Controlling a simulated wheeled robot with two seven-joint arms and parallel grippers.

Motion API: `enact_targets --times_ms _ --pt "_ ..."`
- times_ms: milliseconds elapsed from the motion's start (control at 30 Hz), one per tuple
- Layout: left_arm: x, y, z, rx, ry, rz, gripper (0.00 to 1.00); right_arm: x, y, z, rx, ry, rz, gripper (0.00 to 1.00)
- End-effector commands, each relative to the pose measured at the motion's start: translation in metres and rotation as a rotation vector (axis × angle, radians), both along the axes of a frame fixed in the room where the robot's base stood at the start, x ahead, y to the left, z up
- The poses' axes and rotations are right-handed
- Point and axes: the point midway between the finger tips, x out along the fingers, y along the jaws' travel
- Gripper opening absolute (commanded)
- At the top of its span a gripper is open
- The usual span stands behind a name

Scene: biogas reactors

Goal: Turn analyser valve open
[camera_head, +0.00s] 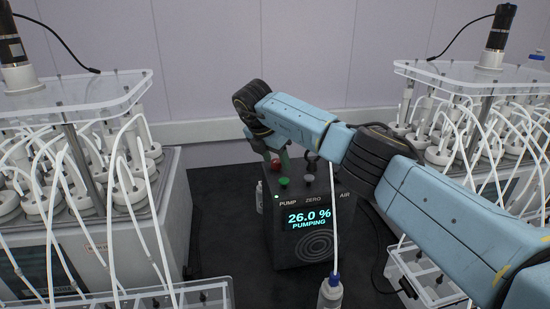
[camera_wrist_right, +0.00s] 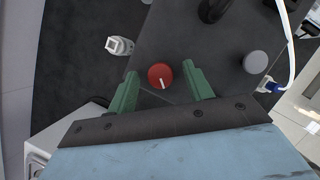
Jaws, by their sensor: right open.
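The analyser (camera_head: 300,252) is a dark box in the middle of the head view, with a lit display reading "26.0 % PUMPING". A round red knob (camera_wrist_right: 160,76) with a white mark sits on its top and is the likely valve. In the wrist view the mark points down towards my gripper's palm. My right gripper (camera_wrist_right: 160,70) is open, with one green finger on each side of the red knob and a visible gap to each. How high the fingers are above the top is hard to tell. In the head view the arm and fingers partly hide the knob.
A green button (camera_head: 283,182) and a grey knob (camera_wrist_right: 255,62) are on the analyser's top. A small white bottle (camera_wrist_right: 119,45) stands beside it. Reactor racks with many tubes stand left (camera_head: 95,215) and right. A tubed bottle (camera_head: 330,293) is in front.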

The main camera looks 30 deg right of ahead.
Motion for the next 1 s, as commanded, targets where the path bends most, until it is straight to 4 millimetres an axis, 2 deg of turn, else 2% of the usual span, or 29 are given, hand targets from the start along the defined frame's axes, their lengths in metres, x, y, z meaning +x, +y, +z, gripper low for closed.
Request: enact_targets --times_ms 133,267,500,700,833,1000 --pt "0.000 0.000 -0.001 0.000 0.000 0.000 0.36 0.000 0.002 0.004 0.000 0.000 0.001 0.51" --pt "0.000 0.000 -0.003 0.000 0.000 0.000 0.36 -0.002 0.007 0.019 0.000 -0.003 0.002 0.51" --pt "0.000 0.000 -0.010 0.000 0.000 -0.001 0.36 -0.011 0.027 0.069 -0.001 -0.004 0.002 0.51" --pt "0.000 0.000 -0.013 0.000 0.000 -0.001 0.36 -0.017 0.040 0.104 -0.001 -0.002 0.001 0.51" --pt "0.000 0.000 -0.013 -0.001 0.000 -0.001 0.36 -0.019 0.045 0.118 0.000 -0.001 0.000 0.51" --pt "0.000 0.000 -0.013 -0.001 0.000 -0.001 0.36 -0.020 0.047 0.124 0.000 0.000 0.000 0.51"
